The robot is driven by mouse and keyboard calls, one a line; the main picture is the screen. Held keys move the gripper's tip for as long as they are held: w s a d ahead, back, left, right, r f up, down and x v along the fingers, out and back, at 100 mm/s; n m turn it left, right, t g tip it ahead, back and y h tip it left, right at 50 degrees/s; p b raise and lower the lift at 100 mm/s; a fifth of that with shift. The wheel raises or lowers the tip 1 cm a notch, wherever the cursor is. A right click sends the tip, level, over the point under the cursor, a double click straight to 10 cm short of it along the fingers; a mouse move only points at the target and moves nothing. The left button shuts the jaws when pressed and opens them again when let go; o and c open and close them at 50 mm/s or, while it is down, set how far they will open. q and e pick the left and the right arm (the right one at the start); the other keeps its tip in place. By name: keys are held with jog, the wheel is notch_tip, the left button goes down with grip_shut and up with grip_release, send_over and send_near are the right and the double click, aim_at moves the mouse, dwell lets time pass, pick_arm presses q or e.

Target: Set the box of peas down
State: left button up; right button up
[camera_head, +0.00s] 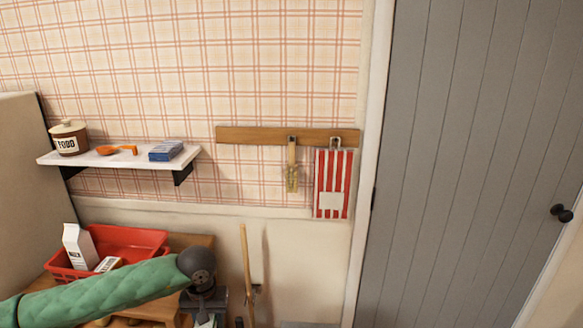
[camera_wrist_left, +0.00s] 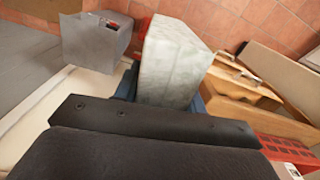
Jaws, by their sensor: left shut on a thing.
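My left gripper (camera_head: 205,308) is at the bottom of the head view, below the dark wrist joint of my green-sleeved arm. It is shut on a pale, whitish box (camera_wrist_left: 172,62), which I take to be the box of peas. In the left wrist view the box sticks out beyond the dark gripper body, with no readable label on the side that shows. It is held in the air above the floor, beside a wooden stand. Its lower part is hidden by the gripper. My right gripper is not in view.
A red basket (camera_head: 150,240) with a white carton (camera_head: 78,246) stands on a wooden surface at lower left. A grey bin (camera_wrist_left: 92,42) stands on the tiled floor (camera_wrist_left: 215,22). A wall shelf (camera_head: 120,160) holds several things. A broom-like stick (camera_head: 246,270) leans right of my gripper.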

pick_arm(q)
jog(key=shift+s+d+f+m, duration=0.15)
jog(key=shift+d+m, duration=0.15)
jog(key=shift+m, duration=0.1)
jog(key=shift+d, duration=0.1)
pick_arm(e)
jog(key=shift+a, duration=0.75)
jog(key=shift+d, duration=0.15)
